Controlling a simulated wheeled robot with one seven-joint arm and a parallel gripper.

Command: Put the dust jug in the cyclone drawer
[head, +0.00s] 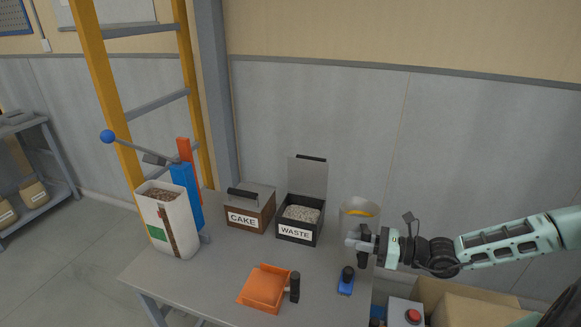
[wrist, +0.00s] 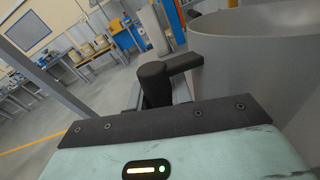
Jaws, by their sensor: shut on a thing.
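The dust jug (head: 360,210) is a greyish, see-through round vessel with a yellow-orange patch inside, near the right end of the table. Its pale wall and rim fill the right of the wrist view (wrist: 262,50), with a black handle (wrist: 155,82) on its left side. My gripper (head: 363,243) comes in from the right and is shut on the jug's handle. The fingertips are mostly hidden. The jug looks upright; I cannot tell whether its base touches the table. I cannot pick out a cyclone drawer for certain in either view.
On the grey table (head: 215,285) stand a CAKE box (head: 246,215), an open WASTE bin (head: 295,232), an orange tray (head: 264,286) with a black handle, a small blue tool (head: 346,284) and a white sack (head: 168,225) by a blue lever post (head: 187,195). Cardboard boxes (head: 460,300) sit lower right.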

